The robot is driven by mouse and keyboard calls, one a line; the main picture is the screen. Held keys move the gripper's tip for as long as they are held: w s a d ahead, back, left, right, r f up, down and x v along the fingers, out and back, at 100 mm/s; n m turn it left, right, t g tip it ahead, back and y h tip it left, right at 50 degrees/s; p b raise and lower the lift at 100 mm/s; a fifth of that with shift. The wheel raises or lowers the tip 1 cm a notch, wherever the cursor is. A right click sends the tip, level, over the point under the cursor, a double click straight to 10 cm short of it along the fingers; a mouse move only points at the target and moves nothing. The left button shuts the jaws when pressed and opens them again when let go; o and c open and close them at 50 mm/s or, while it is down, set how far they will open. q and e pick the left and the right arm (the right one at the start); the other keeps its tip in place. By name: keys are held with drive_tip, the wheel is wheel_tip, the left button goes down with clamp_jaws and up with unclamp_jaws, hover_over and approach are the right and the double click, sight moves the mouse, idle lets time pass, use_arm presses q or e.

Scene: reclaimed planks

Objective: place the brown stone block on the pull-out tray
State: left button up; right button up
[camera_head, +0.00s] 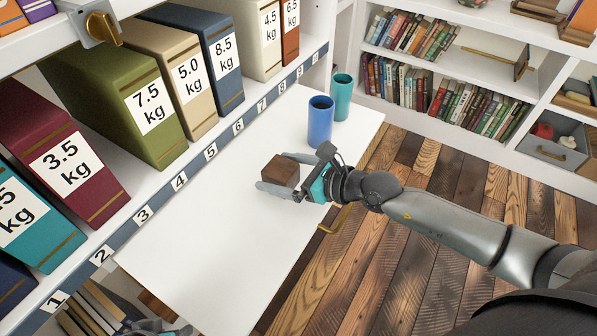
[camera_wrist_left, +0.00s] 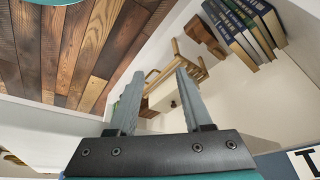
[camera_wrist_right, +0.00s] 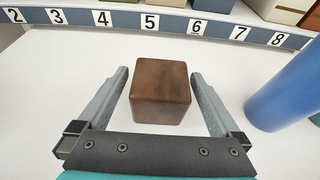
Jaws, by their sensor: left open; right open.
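The brown stone block (camera_head: 279,171) is a dark brown cube on the white pull-out tray (camera_head: 215,225). In the right wrist view the block (camera_wrist_right: 160,90) sits between the fingers of my right gripper (camera_wrist_right: 160,92), with a gap on each side. My right gripper (camera_head: 283,172) is open around the block, low over the tray. My left gripper (camera_wrist_left: 155,95) is open and empty. Its wrist view shows it near a lower shelf with books, below the tray level. In the head view only a bit of the left hand shows at the bottom edge.
A blue cup (camera_head: 320,121) and a teal cup (camera_head: 342,97) stand on the tray behind the right gripper. Weight-labelled binders (camera_head: 115,104) line the shelf above a numbered strip (camera_head: 180,180). The tray's front left part is clear.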

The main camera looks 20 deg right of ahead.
drive_tip(key=shift+s+d+r, duration=0.2)
drive_tip(key=shift+s+d, duration=0.05)
drive_tip(key=p+v, duration=0.1)
drive_tip(key=v, duration=0.8)
drive_tip(key=shift+s+d, duration=0.15)
use_arm(q)
drive_tip(key=shift+s+f+g, duration=0.15)
drive_tip(key=shift+f+g, duration=0.15)
drive_tip(key=shift+f, duration=1.4)
use_arm(e)
drive_tip(key=shift+v, duration=0.95)
